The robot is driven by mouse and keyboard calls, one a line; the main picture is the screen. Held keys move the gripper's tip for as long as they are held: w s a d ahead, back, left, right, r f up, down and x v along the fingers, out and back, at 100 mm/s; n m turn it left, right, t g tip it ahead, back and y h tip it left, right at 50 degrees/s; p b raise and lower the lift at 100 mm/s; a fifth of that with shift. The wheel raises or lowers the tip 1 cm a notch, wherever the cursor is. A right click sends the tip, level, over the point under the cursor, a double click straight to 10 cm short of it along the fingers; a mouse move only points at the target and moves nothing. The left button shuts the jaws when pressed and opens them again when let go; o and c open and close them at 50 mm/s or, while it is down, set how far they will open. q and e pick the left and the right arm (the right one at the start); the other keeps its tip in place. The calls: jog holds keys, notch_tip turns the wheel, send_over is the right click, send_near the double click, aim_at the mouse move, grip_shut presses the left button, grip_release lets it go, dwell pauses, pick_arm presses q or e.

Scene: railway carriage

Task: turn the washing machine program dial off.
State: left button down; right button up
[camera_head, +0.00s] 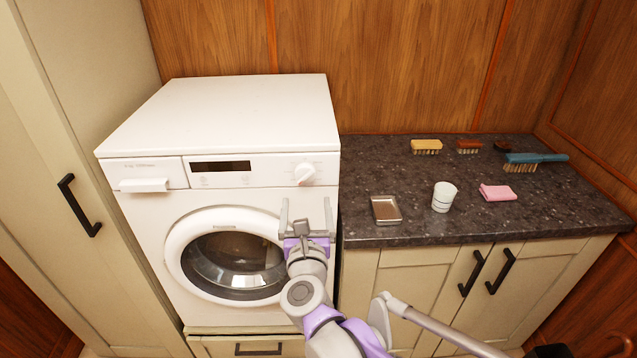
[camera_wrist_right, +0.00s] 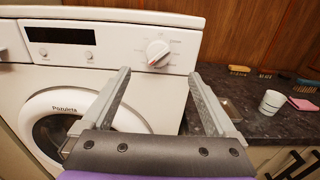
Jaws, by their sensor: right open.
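The white washing machine (camera_head: 222,112) stands at the left of the counter. Its round white program dial (camera_head: 304,172) is at the right end of the front panel; a red mark shows on it. The dial also shows in the right wrist view (camera_wrist_right: 158,51), ahead of the fingers. My right gripper (camera_head: 306,213) is open and empty, below the dial in the head view and in front of the machine, not touching the dial. The wrist view shows its two fingers (camera_wrist_right: 157,92) spread apart. My left gripper is not in view.
The round door (camera_head: 174,258) is below the panel and looks shut. A dark counter (camera_head: 420,224) at the right holds a metal tray (camera_head: 385,209), a white cup (camera_head: 444,196), a pink cloth (camera_head: 497,193) and several brushes. A tall cabinet (camera_head: 60,130) stands at the left.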

aim_at(305, 177)
jog(key=w, duration=1)
jog(key=shift+w+a+p, duration=0.1)
jog(key=shift+w+p, duration=0.2)
jog(key=shift+p, duration=0.05)
jog(key=c, duration=1.4)
jog(key=shift+o, duration=0.2)
jog(key=shift+n, duration=0.3)
